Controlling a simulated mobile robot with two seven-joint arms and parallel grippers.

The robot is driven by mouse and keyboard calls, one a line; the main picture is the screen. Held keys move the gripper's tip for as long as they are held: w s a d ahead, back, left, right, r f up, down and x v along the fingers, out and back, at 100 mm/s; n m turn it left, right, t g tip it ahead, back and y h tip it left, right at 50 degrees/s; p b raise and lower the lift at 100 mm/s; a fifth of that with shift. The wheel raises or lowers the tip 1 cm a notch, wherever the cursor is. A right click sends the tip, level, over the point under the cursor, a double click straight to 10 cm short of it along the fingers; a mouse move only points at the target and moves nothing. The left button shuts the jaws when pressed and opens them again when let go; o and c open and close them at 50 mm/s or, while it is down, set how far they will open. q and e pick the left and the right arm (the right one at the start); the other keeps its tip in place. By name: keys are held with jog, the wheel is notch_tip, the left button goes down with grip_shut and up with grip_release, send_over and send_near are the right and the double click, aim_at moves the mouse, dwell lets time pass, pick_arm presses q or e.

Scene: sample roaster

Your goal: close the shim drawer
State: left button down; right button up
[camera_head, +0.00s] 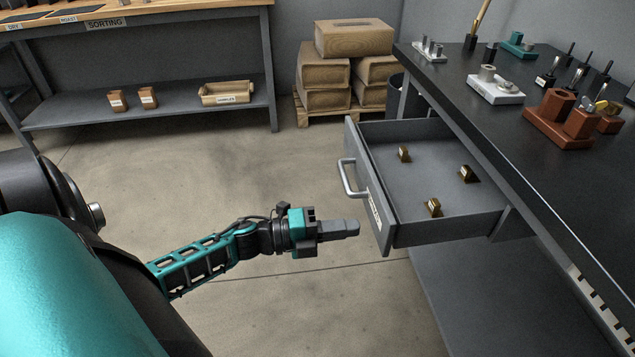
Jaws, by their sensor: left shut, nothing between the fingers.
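The shim drawer (370,195) is a grey drawer pulled out from under the dark workbench. Its front panel faces left, with a label and a silver bar handle (347,178). Inside lie 3 small brass-coloured blocks (404,154), spread over the drawer floor. My left gripper (355,229) is shut and empty. It points right, with its fingertips just left of the lower part of the drawer front, below the handle. I cannot tell whether the fingertips touch the panel. My right gripper is not in view.
The dark workbench (560,190) carries a brown block holder (562,118), a white holder (496,85) and several tools. A shelf below the drawer (470,290) is bare. The floor left of the drawer is clear.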

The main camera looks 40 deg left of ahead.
aim_at(381, 224)
pick_arm(q)
jog(key=shift+x, duration=2.05)
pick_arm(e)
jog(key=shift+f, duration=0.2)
pick_arm(q)
jog(key=shift+w+d, duration=0.3)
jog(key=shift+w, duration=0.05)
jog(key=b+x, duration=0.4)
jog(key=x, duration=1.7)
jog(key=shift+w+d, duration=0.35)
jog(key=shift+w, duration=0.15)
jog(key=shift+r, duration=0.15)
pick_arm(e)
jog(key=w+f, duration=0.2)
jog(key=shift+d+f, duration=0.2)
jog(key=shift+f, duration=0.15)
pick_arm(q)
jog(key=shift+w+d+r, duration=0.1)
jog(key=shift+r, duration=0.05)
